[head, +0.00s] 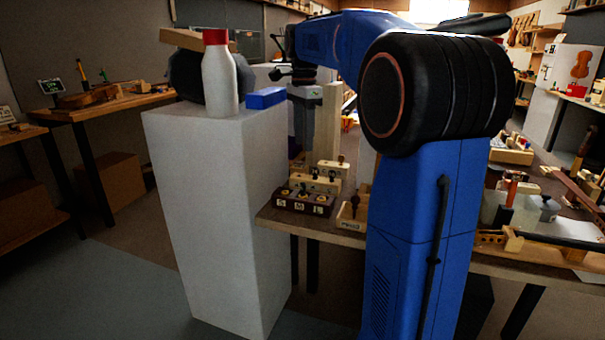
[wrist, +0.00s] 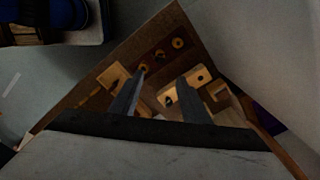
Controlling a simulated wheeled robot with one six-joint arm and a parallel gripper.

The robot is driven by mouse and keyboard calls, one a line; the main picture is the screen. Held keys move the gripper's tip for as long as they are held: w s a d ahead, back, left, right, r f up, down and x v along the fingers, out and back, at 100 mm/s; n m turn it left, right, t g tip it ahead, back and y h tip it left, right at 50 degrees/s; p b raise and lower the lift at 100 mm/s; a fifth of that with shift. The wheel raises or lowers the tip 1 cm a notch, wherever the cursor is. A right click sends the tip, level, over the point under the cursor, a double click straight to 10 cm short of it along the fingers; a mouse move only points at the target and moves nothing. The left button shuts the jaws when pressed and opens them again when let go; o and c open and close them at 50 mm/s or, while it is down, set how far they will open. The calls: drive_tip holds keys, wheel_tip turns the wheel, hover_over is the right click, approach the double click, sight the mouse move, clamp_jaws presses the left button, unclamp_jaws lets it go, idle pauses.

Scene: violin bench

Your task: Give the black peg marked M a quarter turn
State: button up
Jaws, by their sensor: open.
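A dark block (head: 294,205) lettered S, M and L stands at the near left corner of the bench in the head view. Small dark tops with yellowish rings rise from it, one behind each letter; the middle one (head: 302,192) is behind the M. The peg's exact turn is too small to tell.
Pale blocks with dark pegs (head: 322,181) stand just behind the dark block, and a small wooden box (head: 350,217) stands to its right. A tall white pillar (head: 210,220) rises close on the left, bearing a red-capped white bottle (head: 219,80) and a blue box (head: 266,98).

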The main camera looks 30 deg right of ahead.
sight(303, 194)
wheel_tip(303, 194, down, 14)
drive_tip(key=shift+r, duration=0.1)
idle(0.5)
drive_tip(key=shift+c, duration=0.3)
